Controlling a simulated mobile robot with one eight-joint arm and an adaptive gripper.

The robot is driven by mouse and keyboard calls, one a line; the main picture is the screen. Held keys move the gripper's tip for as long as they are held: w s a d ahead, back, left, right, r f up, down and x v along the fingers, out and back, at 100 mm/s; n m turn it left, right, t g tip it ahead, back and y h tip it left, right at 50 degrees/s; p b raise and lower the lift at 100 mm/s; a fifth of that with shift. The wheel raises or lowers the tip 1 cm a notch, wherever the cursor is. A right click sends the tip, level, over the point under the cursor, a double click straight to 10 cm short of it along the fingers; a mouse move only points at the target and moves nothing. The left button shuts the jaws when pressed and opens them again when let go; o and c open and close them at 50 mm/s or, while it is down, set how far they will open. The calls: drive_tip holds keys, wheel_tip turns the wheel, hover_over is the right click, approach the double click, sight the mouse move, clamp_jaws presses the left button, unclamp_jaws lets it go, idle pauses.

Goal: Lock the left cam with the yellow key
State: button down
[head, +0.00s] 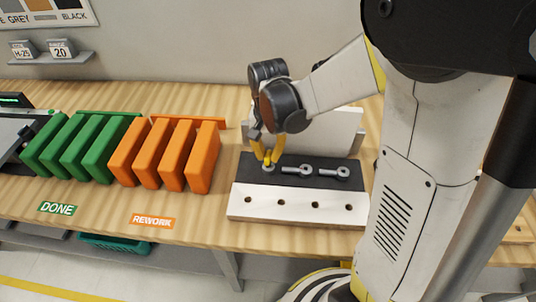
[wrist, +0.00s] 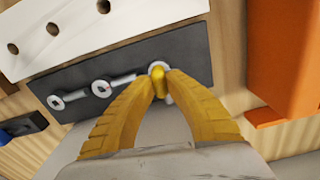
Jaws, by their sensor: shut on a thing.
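My gripper (head: 267,155) is over the left cam (head: 268,168), at the left end of a dark strip on a fixture. In the wrist view my yellow fingers (wrist: 157,82) are shut on the small yellow key (wrist: 158,75). The key stands at the left cam (wrist: 153,66), which it partly hides; I cannot tell how deep it sits. The middle cam (head: 297,170) and right cam (head: 336,172) each show a round head with a grey lever pointing sideways. They also show in the wrist view as the middle cam (wrist: 102,88) and right cam (wrist: 56,102).
The fixture's white front board (head: 300,204) has a row of dark holes. Orange rework dividers (head: 203,158) stand close to the left of the fixture, green dividers (head: 118,150) farther left. A pale upright panel (head: 340,130) stands behind the cams. The wooden bench front (head: 110,210) is mostly clear.

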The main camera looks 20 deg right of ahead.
drive_tip(key=shift+r+p, duration=1.75)
drive_tip(key=shift+r, duration=0.75)
